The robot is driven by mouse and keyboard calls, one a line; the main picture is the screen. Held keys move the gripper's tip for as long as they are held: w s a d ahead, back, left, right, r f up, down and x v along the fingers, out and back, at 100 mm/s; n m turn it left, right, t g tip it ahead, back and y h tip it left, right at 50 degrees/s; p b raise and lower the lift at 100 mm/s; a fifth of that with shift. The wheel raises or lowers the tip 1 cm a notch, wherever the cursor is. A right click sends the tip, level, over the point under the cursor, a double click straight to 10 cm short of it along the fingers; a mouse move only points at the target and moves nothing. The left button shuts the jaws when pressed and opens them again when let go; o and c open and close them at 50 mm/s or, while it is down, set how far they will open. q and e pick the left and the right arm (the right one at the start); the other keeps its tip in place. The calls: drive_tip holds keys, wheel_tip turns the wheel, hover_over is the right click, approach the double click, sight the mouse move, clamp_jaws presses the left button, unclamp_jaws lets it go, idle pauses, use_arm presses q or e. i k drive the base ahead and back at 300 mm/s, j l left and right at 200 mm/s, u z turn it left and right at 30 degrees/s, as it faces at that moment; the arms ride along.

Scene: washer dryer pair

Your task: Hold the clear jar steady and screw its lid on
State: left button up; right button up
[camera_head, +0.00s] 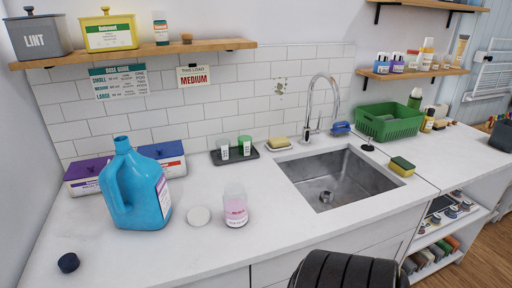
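The clear jar (235,205) stands upright on the white counter (150,258), left of the sink. It has pink contents and a small label on its front, and its top looks uncovered. A flat white round lid (199,216) lies on the counter just left of the jar, apart from it. Neither of my grippers shows in the head view. A dark ribbed shape at the bottom edge may be part of my own body; I cannot tell which part.
A large blue jug (136,188) without a cap stands left of the lid. A dark blue cap (68,262) lies near the front left. A steel sink (340,182) is to the right. A black tray (235,156) with small containers is behind. Counter in front of the jar is clear.

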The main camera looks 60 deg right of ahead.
sight(235, 199)
drive_tip(key=z, duration=1.8)
